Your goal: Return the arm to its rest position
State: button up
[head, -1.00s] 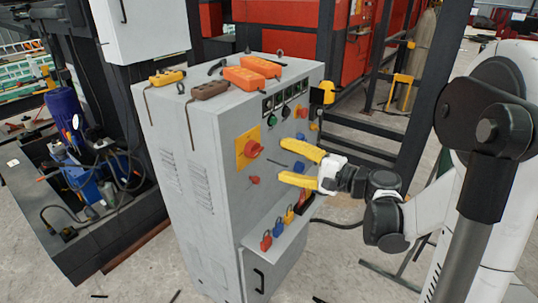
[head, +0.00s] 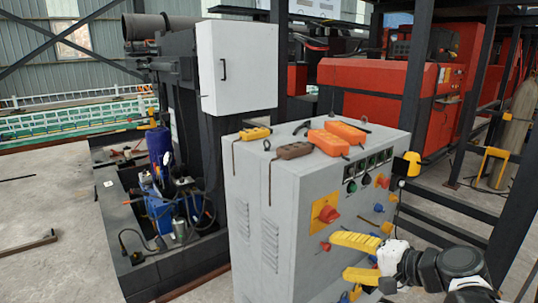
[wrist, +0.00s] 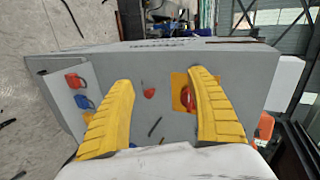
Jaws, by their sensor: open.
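My gripper (head: 339,256) is in the lower right of the head view, in front of the grey control cabinet (head: 255,190). Its two yellow fingers are spread apart with nothing between them. In the wrist view my gripper (wrist: 159,80) is open toward the cabinet front (wrist: 140,65). A red rotary switch on a yellow plate (head: 326,213) is on that front, up and left of the fingers in the head view. In the wrist view the switch (wrist: 185,95) lies beside and partly behind the right finger. Contact with the panel cannot be told. Most of my arm is out of frame.
Orange boxes (head: 328,142) and a brown box (head: 294,151) lie on the cabinet top. Padlocks (wrist: 80,92) hang at the left in the wrist view. A dark steel frame (head: 495,140) stands at the right. A hydraulic unit (head: 165,205) is at the left, with open floor beyond.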

jog(key=s+f+n+g+h, duration=0.2)
jog(key=s+n+h, duration=0.5)
jog(key=s, duration=0.9)
jog(key=shift+d+f+n+g+h, duration=0.15)
jog(key=shift+f+n+g+h, duration=0.2)
jog(key=shift+n, duration=0.85)
